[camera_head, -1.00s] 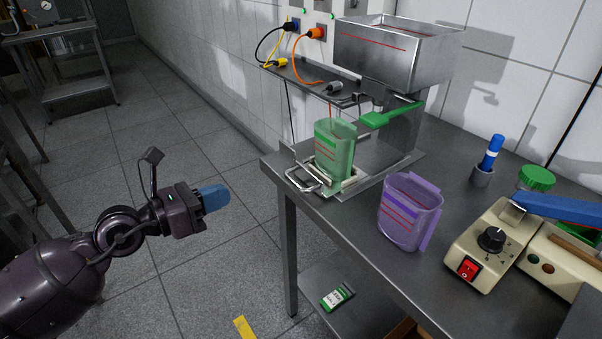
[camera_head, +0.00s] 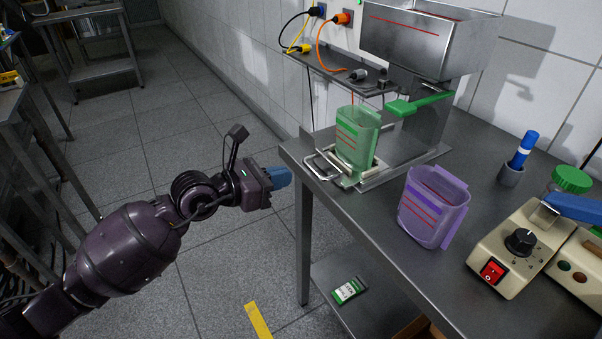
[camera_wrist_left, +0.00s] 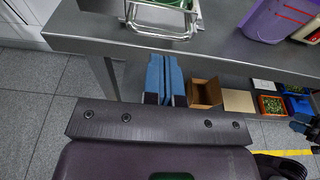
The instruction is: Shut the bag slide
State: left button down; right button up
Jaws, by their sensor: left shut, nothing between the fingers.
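The bag slide (camera_head: 367,176) is a pale tray with a metal loop handle (camera_head: 319,168) at the table's near left end, below the hopper. A green translucent bag (camera_head: 355,148) stands upright on it. The handle sticks out to the left; it also shows at the top of the left wrist view (camera_wrist_left: 160,28). My left gripper (camera_head: 282,177) has blue fingers, shut and empty, just left of the table corner and apart from the handle. Its fingers also show in the left wrist view (camera_wrist_left: 165,80).
A steel hopper (camera_head: 418,45) with a green lever (camera_head: 420,103) stands behind the slide. A purple bag (camera_head: 432,210) and a beige sealer (camera_head: 515,250) stand right on the steel table (camera_head: 385,235). A lower shelf (camera_head: 335,290) holds a green packet. Floor left of the table is clear.

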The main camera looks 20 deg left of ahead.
aim_at(326, 163)
pick_arm(q)
jog(key=x, duration=0.4)
jog(key=shift+w+d+f+b, duration=0.1)
jog(key=shift+w+d+b, duration=0.15)
jog(key=shift+b, duration=0.15)
jog(key=x, duration=0.4)
jog(key=shift+a+r+p, duration=0.1)
jog(key=shift+r+p, duration=0.2)
jog(key=shift+r, duration=0.2)
jog(key=shift+w+d+f, duration=0.1)
jog(key=shift+w+d, duration=0.2)
jog(key=shift+w, duration=0.05)
jog(key=shift+a, duration=0.15)
